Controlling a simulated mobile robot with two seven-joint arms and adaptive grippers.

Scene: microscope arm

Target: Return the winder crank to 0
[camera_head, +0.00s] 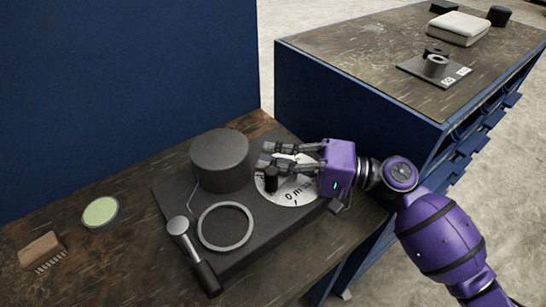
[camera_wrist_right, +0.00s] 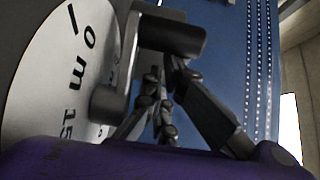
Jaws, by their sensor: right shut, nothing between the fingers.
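The winder is a dark base plate (camera_head: 180,205) with a black drum (camera_head: 220,158) and a white dial (camera_head: 299,190) marked "0 m" and other figures. The crank's upright black knob (camera_head: 271,179) stands over the dial's left part. In the right wrist view the dial (camera_wrist_right: 50,85) fills the left side, and the dark knob (camera_wrist_right: 172,35) shows at the top. My right gripper (camera_head: 264,154) is shut and empty, its fingers reaching over the dial just behind the knob. Its fingers show below the knob in the wrist view (camera_wrist_right: 158,90); contact cannot be told. My left gripper is not in view.
A metal ring (camera_head: 226,205) lies on the base plate. A black-handled tool with a silver head (camera_head: 193,252) lies at the plate's front left. A green disc (camera_head: 101,212) and a brown brush (camera_head: 41,250) are farther left. A blue cabinet (camera_head: 350,90) stands behind right.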

